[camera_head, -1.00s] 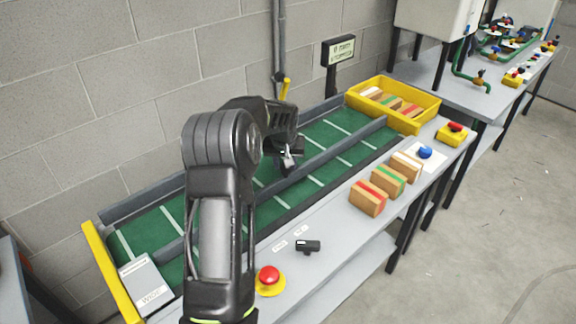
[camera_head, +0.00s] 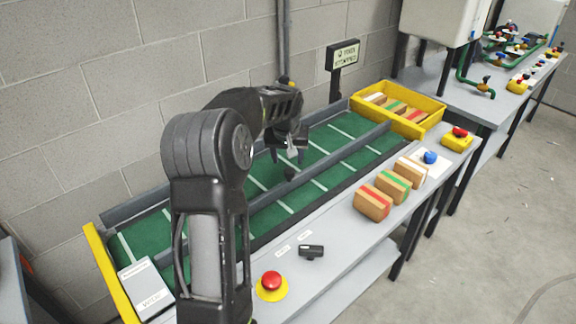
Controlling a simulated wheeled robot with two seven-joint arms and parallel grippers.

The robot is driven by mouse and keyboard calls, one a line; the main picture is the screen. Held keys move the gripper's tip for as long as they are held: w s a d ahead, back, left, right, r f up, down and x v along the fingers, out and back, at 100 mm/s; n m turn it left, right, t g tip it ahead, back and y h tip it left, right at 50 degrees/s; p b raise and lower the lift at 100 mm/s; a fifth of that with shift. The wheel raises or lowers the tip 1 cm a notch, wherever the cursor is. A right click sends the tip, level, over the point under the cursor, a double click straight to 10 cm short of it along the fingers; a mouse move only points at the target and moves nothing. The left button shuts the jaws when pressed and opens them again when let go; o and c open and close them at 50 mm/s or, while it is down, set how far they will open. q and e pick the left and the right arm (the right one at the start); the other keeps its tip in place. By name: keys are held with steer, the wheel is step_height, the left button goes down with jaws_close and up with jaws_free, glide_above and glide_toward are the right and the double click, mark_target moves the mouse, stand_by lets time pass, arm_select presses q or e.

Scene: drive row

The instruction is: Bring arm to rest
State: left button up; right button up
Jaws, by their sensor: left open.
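My left arm rises from the bottom of the head view and bends over the green conveyor (camera_head: 262,208). My left gripper (camera_head: 288,162) is above the belt, its fingers pointing down and apart, with nothing seen between them. My right gripper is not in view.
Three boxes with red, green and white stripes (camera_head: 371,203) stand on the grey front ledge. A yellow crate (camera_head: 432,122) holds more boxes at the belt's far end. A red button (camera_head: 271,281), black switch (camera_head: 311,251) and blue button (camera_head: 430,157) sit along the ledge.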

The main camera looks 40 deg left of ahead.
arm_select(q)
steer(key=shift+v, duration=0.75)
